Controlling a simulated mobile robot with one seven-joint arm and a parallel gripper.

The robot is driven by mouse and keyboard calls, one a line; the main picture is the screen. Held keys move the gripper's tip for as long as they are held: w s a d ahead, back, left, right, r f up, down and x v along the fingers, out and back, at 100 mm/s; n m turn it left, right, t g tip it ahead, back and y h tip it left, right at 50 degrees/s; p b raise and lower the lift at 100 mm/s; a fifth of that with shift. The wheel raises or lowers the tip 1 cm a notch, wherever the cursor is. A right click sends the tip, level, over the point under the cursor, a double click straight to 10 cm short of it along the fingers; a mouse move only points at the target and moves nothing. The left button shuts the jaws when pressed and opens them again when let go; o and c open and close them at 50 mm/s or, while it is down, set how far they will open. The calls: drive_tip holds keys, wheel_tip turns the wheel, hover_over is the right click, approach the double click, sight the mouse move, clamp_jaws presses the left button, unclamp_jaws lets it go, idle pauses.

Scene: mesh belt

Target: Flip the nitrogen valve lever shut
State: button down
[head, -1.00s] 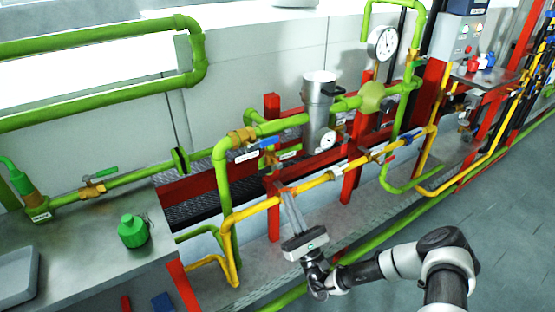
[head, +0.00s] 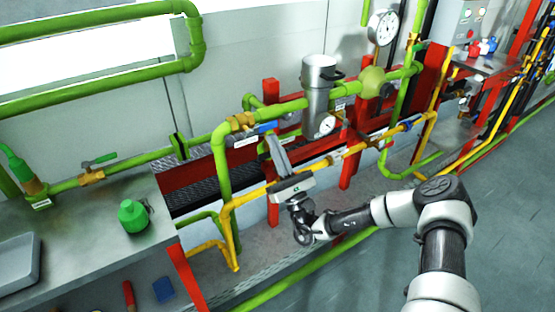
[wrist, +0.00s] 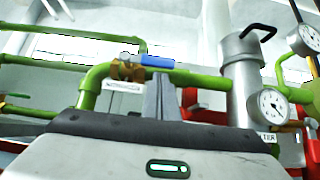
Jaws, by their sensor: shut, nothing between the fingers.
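The nitrogen valve is a brass body (head: 240,122) on the horizontal green pipe, with a blue lever (head: 265,128) running right along the pipe. In the wrist view the brass valve (wrist: 127,70) has a white label (wrist: 122,87) below it, and its blue lever (wrist: 157,61) extends to the right. My gripper (head: 271,140) is shut and empty, its fingers pointing up at the lever. In the wrist view the fingertips (wrist: 166,76) are just below the lever's right part. I cannot tell whether they touch it.
A yellow pipe (head: 250,196) runs in front, below my gripper's fingers. A silver cylinder (head: 318,85) and a gauge (head: 327,125) stand to the right. Another brass valve with a green lever (head: 100,160) is at the left. The floor (head: 380,270) at front right is clear.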

drive_tip(key=shift+r, duration=0.45)
drive_tip(key=shift+r+n, duration=0.1)
drive_tip(key=shift+n, duration=0.2)
